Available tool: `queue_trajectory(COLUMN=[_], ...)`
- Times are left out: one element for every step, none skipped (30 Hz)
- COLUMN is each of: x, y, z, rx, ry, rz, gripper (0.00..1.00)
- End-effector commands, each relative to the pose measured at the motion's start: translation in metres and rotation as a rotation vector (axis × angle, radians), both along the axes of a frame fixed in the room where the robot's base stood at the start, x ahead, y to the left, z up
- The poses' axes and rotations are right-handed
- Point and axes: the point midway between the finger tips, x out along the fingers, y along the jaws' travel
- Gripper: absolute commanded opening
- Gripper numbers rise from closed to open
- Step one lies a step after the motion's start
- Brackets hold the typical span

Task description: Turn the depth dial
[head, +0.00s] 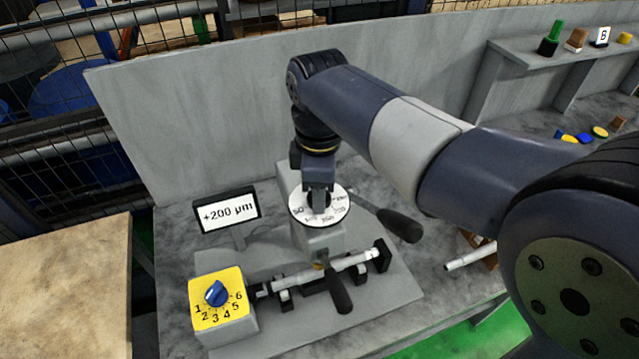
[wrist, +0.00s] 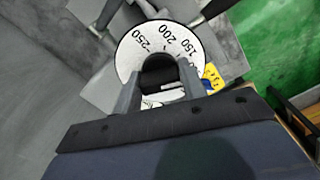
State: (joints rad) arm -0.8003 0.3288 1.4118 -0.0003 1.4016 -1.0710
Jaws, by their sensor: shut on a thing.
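The depth dial (head: 333,212) is a white disc with black numbers, on top of a grey post in the middle of the machine. In the wrist view its white face (wrist: 138,57) shows 250, 200 and 150 around a dark central knob (wrist: 157,73). My gripper (head: 318,208) points down onto the dial from above. In the wrist view my gripper (wrist: 160,88) has its two fingers on either side of the knob, shut on it. A display (head: 227,212) left of the dial reads +200 µm. The fingers hide part of the dial's scale.
A yellow box (head: 222,322) with a blue knob and numbers 1 to 6 stands at the front left. Dark-handled levers (head: 400,225) stick out beside and below the dial. A shaft (head: 350,263) lies across the front. A grey panel (head: 200,110) stands behind.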

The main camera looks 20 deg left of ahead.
Motion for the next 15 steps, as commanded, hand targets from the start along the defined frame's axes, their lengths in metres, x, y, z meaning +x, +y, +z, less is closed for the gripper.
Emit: queue_trajectory(x=[0.0002, 0.0002, 0.0003, 0.0003, 0.0003, 0.0003, 0.0003, 0.0003, 0.0004, 0.0004, 0.0005, 0.0005, 0.0005, 0.0005, 0.0006], y=[0.0005, 0.0005, 0.0005, 0.0005, 0.0006, 0.0006, 0.0006, 0.0006, 0.0007, 0.0008, 0.0008, 0.0008, 0.0008, 0.0008, 0.0009], z=[0.0014, 0.0013, 0.0012, 0.0011, 0.0011, 0.001, 0.0009, 0.0009, 0.0009, 0.0008, 0.0008, 0.0008, 0.0008, 0.0008, 0.0008], rx=[0.002, 0.003, 0.003, 0.003, 0.003, 0.003, 0.003, 0.003, 0.003, 0.003, 0.003, 0.003, 0.003, 0.003, 0.003], ry=[0.0, -0.001, -0.001, -0.001, -0.001, -0.001, -0.001, -0.001, -0.001, -0.001, -0.001, -0.001, -0.001, -0.001, -0.002], rz=[0.042, 0.071, 0.109, 0.137, 0.166, 0.204, 0.232, 0.261, 0.299, 0.327, 0.356, 0.394, 0.422, 0.451, 0.489], gripper=[0.17, 0.17, 0.17, 0.17, 0.17, 0.17, 0.17, 0.17, 0.17, 0.17, 0.17, 0.17, 0.17, 0.17, 0.17])
